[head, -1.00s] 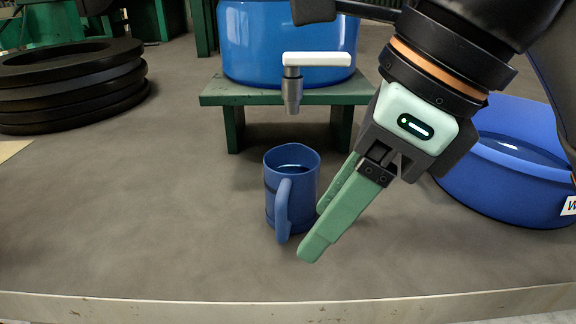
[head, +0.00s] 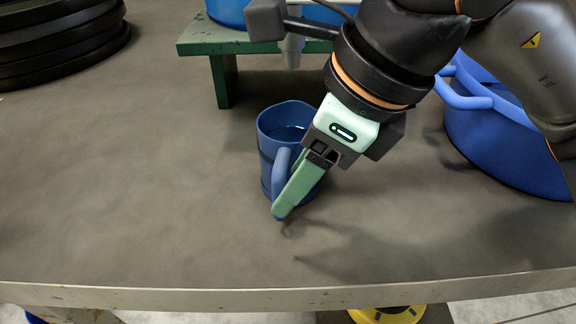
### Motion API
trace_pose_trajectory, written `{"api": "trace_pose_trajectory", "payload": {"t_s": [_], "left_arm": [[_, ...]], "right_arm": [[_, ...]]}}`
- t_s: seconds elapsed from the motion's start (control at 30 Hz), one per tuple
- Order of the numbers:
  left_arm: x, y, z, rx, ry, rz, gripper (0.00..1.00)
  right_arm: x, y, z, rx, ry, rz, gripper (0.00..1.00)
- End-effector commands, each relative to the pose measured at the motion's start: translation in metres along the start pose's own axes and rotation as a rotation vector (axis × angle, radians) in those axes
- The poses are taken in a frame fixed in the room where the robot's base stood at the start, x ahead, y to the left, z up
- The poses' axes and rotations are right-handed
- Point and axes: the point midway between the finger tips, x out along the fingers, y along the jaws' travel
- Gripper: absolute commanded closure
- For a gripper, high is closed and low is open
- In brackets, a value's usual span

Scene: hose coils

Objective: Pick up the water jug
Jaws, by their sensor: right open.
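The water jug is a blue mug-shaped jug (head: 268,150) with dark liquid inside. It stands upright on the grey bench top, its handle (head: 281,172) facing the front. My right gripper (head: 284,208) comes down from the upper right with its green fingers at the handle and covers the jug's right side. The near finger overlaps the lower handle; the other finger is mostly hidden, so I cannot tell whether the handle lies between them. The right gripper is open. My left gripper is out of view.
A green stand (head: 222,80) carrying a blue tank (head: 228,10) is behind the jug. A blue tub (head: 490,145) stands to the right. Stacked black rings (head: 60,45) lie at the far left. The bench's front edge (head: 200,298) is near; the bench left of the jug is clear.

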Motion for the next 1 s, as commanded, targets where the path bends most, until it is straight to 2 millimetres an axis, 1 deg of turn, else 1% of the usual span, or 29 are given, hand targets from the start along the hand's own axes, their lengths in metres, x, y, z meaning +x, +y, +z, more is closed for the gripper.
{"api": "trace_pose_trajectory", "payload": {"t_s": [0.2,0.3,0.4,0.6,1.0], "left_arm": [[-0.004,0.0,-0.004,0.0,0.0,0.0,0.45],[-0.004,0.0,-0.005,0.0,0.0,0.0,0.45],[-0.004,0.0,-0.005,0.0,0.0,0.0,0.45],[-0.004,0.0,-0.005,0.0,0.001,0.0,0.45],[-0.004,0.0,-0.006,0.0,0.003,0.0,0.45]], "right_arm": [[0.033,-0.001,-0.001,-0.001,0.004,0.004,0.44],[0.043,-0.001,-0.001,-0.003,0.002,0.003,0.44],[0.048,-0.001,-0.001,-0.003,0.002,0.003,0.44],[0.048,-0.001,-0.001,-0.003,0.001,0.002,0.45],[0.048,-0.001,-0.001,-0.002,0.001,0.002,0.9]]}}
